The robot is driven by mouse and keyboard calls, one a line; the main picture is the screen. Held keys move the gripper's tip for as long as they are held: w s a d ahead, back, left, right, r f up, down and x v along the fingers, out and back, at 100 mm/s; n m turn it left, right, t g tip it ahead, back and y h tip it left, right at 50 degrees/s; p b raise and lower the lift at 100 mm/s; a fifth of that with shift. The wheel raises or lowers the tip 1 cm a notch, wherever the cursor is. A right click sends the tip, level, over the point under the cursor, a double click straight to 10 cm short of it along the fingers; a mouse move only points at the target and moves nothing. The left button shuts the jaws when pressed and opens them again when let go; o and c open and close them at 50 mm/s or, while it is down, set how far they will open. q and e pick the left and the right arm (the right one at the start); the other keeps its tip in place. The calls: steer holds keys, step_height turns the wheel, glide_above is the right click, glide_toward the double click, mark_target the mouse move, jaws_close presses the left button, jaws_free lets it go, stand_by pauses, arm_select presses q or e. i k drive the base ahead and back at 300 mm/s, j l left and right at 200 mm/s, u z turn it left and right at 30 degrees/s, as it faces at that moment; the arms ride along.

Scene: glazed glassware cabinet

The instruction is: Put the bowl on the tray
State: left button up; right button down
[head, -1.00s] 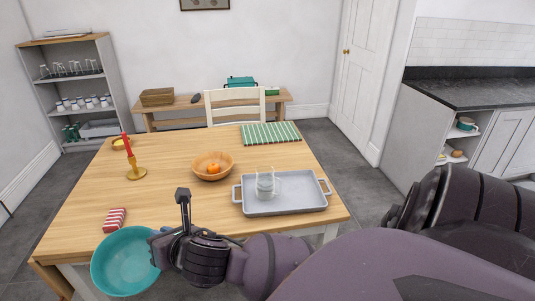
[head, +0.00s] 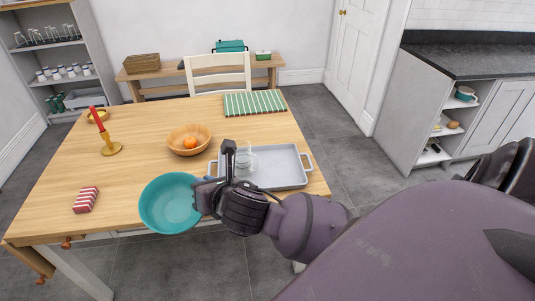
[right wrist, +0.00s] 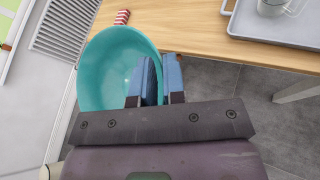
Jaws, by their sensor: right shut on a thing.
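The teal bowl (head: 170,204) is empty and held level at the front edge of the table, left of the tray. My right gripper (head: 205,190) is shut on the bowl's right rim. In the right wrist view the bowl (right wrist: 108,70) has its rim between the two blue-padded fingers of my right gripper (right wrist: 160,80). The grey tray (head: 290,176) lies on the table at the right, its left part partly hidden by my right gripper. A clear glass vessel (head: 247,160) stands on its left part. My left gripper is not in view.
A wooden bowl (head: 177,143) with an orange (head: 190,143) sits behind the teal bowl. A candlestick (head: 111,148) with a red candle and a red striped packet (head: 86,199) stand at the left. A striped green cloth (head: 254,104) lies at the back. The tray's right half is clear.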

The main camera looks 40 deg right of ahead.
mark_target(280, 168)
steer(key=l, duration=1.25)
